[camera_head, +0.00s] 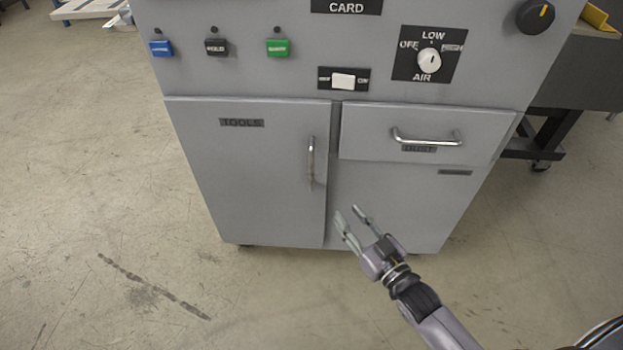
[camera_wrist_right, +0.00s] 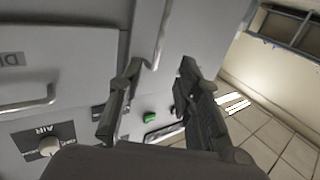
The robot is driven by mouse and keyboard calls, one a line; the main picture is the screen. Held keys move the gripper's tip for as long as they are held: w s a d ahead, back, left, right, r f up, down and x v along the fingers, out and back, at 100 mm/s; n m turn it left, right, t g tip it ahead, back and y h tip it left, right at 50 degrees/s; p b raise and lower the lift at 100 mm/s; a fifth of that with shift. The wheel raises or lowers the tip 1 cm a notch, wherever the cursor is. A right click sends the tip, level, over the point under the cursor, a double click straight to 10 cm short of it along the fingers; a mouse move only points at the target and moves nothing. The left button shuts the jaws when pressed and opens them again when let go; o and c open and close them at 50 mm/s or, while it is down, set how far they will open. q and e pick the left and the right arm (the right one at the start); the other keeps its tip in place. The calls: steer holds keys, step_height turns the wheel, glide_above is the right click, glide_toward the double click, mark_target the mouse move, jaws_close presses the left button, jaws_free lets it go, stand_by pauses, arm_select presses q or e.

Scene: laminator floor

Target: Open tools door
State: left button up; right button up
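The grey tools door (camera_head: 243,185), labelled TOOLS, is on the lower left of the cabinet front and looks shut. Its vertical metal handle (camera_head: 311,163) is near the door's right edge. My right gripper (camera_head: 348,212) is open and empty, below and to the right of the handle in the head view. In the right wrist view the handle (camera_wrist_right: 163,38) runs down from the top edge, ahead of and between the open fingertips of my right gripper (camera_wrist_right: 160,64). The fingers are apart from the handle. My left gripper is not in view.
The dust drawer (camera_head: 428,133) with a horizontal handle (camera_head: 427,139) is right of the door. Buttons and an air knob (camera_head: 429,61) are on the panel above. The concrete floor (camera_head: 90,200) left of the cabinet is clear. A dark wheeled stand (camera_head: 545,135) is at the right.

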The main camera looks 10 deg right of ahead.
mark_target(313, 170)
steer(key=x, duration=0.5)
steer(key=b+x, duration=0.1)
steer(key=x, duration=0.5)
steer(key=r+b+x, duration=0.1)
steer(key=x, duration=0.4)
steer(key=shift+w+a, duration=0.25)
steer(key=shift+w, duration=0.05)
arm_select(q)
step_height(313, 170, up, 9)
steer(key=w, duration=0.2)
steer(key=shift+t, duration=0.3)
arm_select(e)
steer(key=shift+w+a, duration=0.15)
steer(key=shift+w, duration=0.2)
jaws_close()
